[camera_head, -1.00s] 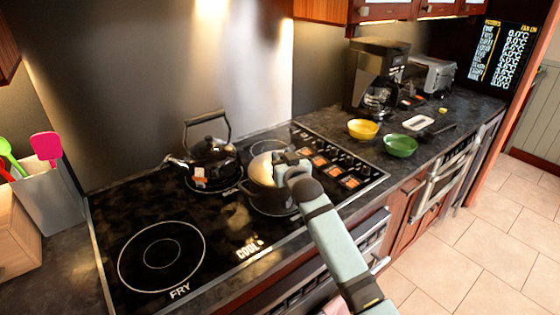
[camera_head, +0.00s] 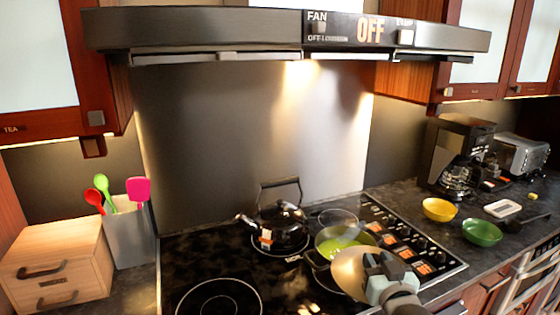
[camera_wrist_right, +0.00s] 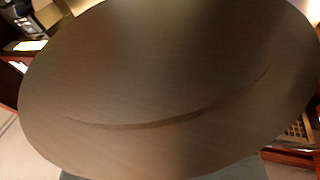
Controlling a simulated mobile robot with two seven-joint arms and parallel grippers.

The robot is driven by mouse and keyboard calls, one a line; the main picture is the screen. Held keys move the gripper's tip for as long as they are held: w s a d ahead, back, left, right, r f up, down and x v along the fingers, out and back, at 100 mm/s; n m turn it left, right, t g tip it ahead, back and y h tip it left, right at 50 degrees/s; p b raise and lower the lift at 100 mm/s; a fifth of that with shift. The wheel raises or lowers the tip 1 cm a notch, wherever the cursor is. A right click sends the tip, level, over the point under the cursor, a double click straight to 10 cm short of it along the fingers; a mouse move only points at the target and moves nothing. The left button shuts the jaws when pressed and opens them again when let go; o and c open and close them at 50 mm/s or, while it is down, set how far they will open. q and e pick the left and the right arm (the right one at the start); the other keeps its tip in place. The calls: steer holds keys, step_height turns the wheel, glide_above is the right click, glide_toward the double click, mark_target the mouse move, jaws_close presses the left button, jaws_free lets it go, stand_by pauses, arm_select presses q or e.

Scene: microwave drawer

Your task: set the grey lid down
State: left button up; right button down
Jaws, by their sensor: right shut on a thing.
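My right gripper (camera_head: 383,277) is shut on the grey lid (camera_head: 348,272). The lid is tilted and held at the front right edge of a pot (camera_head: 322,258). The pot stands on the stove with green contents showing, so the lid does not cover it. In the right wrist view the underside or face of the lid (camera_wrist_right: 165,85) fills most of the picture. The fingertips are hidden behind the lid there. My left gripper does not show.
A black kettle (camera_head: 281,228) stands on the stove left of the pot. The front left burner (camera_head: 218,299) is bare. A yellow bowl (camera_head: 439,209) and a green bowl (camera_head: 482,232) stand on the counter at right. A wooden box (camera_head: 60,262) and utensil holder (camera_head: 130,238) stand at left.

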steer(key=s+f+p, duration=0.1)
steer(key=s+p, duration=0.1)
steer(key=s, duration=0.4)
steer(key=s+f+h+p, duration=0.1)
steer(key=s+p, duration=0.1)
steer(key=s, duration=0.4)
steer(key=shift+s+d+f+p, duration=0.2)
steer(key=shift+d+f+p, duration=0.15)
steer(key=shift+d, duration=0.05)
